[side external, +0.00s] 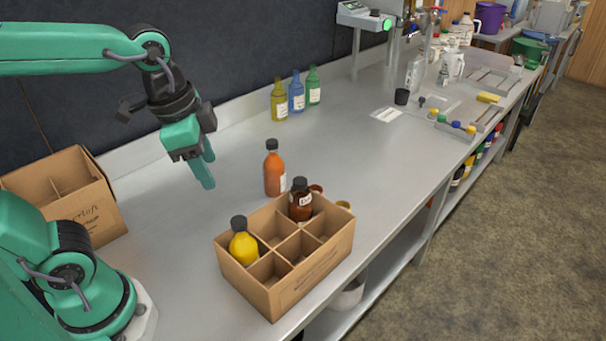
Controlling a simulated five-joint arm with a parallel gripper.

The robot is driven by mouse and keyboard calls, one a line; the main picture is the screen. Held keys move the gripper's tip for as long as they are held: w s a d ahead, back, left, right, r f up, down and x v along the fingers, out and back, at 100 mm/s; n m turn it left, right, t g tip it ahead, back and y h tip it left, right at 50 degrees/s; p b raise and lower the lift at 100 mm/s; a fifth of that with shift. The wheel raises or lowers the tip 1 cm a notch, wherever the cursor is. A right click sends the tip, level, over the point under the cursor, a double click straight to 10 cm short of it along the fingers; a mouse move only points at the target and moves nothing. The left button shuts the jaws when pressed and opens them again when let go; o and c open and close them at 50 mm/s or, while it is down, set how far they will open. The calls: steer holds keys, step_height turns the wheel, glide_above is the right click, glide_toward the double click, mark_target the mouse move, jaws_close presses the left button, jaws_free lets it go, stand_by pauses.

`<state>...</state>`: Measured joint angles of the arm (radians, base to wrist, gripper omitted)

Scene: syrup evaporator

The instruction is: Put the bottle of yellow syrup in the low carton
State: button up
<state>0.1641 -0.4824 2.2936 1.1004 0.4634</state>
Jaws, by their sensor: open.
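The bottle of yellow syrup (243,249), with a dark cap, stands in the left-end compartment of a divided cardboard carton (284,296) at the front of the table. This carton looks like the low one. Its lower part is hidden by the carton walls. A brown bottle (301,206) with a dark cap stands in a far-side compartment of the same carton; several other compartments look empty. My gripper (207,168) is open and empty, pointing down above the table, behind and left of the carton, apart from every bottle.
An orange bottle (274,174) stands just behind the carton. A second divided carton (85,205) stands at the left. Yellow (279,103), blue (297,95) and green (314,89) bottles line the wall. The table between the second carton and the orange bottle is clear.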

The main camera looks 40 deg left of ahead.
steer(key=a+n+t, duration=0.1)
steer(key=n, duration=0.1)
steer(key=s+a+n+t, duration=0.1)
steer(key=n, duration=0.1)
steer(key=s+a+n+t, duration=0.1)
steer(key=a+n, duration=0.1)
steer(key=n, duration=0.1)
steer(key=shift+s+f, duration=0.2)
steer(key=shift+f, duration=0.15)
